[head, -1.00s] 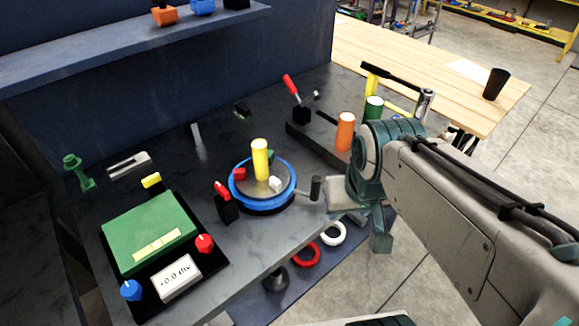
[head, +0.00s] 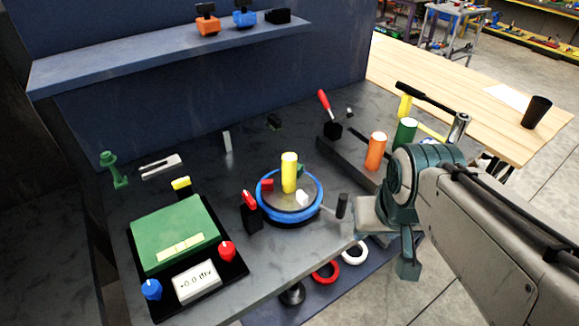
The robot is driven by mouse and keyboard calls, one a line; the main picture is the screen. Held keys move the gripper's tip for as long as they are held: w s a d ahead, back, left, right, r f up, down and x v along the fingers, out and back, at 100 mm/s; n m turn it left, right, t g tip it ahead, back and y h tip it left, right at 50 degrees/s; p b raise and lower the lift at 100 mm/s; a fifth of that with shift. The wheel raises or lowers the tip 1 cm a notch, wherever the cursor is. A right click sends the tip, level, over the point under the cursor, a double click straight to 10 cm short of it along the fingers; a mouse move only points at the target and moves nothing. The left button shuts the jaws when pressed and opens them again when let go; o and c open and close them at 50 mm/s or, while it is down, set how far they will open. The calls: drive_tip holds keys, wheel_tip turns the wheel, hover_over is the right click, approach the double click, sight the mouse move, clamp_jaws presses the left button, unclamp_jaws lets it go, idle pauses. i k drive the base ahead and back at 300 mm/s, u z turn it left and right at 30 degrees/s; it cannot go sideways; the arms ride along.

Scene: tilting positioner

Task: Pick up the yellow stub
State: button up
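The yellow stub (head: 289,173) is an upright yellow cylinder. The disc looks about level. My gripper (head: 378,216) is at the end of my arm, to the right of the positioner and apart from the stub. Its fingers cannot be made out clearly, and I see nothing held in it.
A red-handled black block (head: 251,213) stands close left of the positioner, and a dark knob (head: 342,205) juts out at its right. An orange cylinder (head: 376,152) and a green one (head: 404,133) stand behind my wrist. A green panel box (head: 175,233) sits front left.

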sight(288, 159)
drive_tip(key=u, duration=2.25)
drive_tip(key=k, duration=0.9)
drive_tip(key=z, duration=1.5)
drive_tip(key=i, duration=0.75)
drive_tip(key=z, duration=0.15)
